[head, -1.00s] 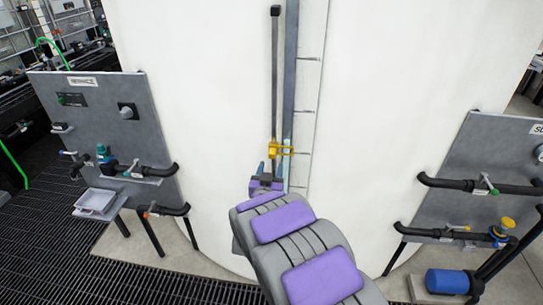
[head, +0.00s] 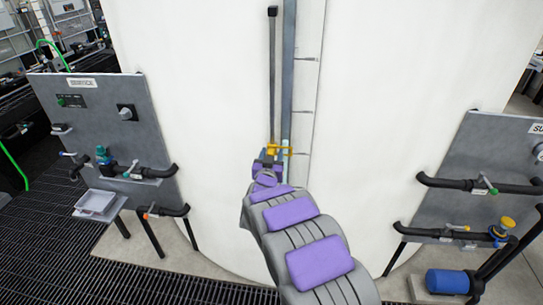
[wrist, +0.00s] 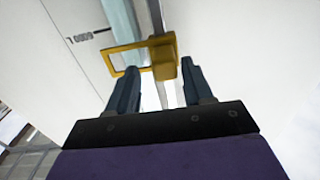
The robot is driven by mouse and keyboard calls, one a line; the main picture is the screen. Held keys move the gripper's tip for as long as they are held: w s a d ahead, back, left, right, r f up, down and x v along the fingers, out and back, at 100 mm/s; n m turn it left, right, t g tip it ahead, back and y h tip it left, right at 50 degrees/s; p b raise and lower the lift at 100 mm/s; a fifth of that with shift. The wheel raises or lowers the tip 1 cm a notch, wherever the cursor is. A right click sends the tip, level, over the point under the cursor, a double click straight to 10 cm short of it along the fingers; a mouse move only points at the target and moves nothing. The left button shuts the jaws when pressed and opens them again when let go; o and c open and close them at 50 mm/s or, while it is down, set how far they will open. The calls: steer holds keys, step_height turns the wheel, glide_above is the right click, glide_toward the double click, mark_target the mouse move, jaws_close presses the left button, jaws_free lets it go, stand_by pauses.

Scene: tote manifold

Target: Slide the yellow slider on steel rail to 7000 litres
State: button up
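The yellow slider (head: 277,150) sits on the steel rail (head: 272,75) low on the front of the white tank. In the wrist view the slider (wrist: 165,68) is a yellow block on the rail with a rectangular frame reaching left over the scale strip. The block lies just beyond and between the fingertips; contact cannot be told. In the head view my gripper (head: 268,158) partly hides the rail's lower part.
The white tank (head: 400,90) fills the middle. A grey panel (head: 95,115) with valves and pipes stands at left. Another panel (head: 480,150) with pipes and a blue pump (head: 447,281) stands at right. The space before the tank is otherwise clear.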

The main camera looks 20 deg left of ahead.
steer(key=shift+a+f, duration=0.15)
steer(key=shift+a, duration=0.45)
steer(key=c, duration=0.5)
steer(key=shift+d, duration=0.15)
jaws_close()
step_height(320, 180, up, 14)
steer(key=p, duration=0.6)
steer(key=shift+r+p, duration=0.2)
steer(key=shift+p, duration=0.1)
steer(key=shift+f, duration=0.1)
steer(key=shift+o, duration=2.1)
jaws_free()
steer(key=shift+s, duration=0.15)
steer(key=shift+o, duration=0.5)
steer(key=shift+f, duration=0.1)
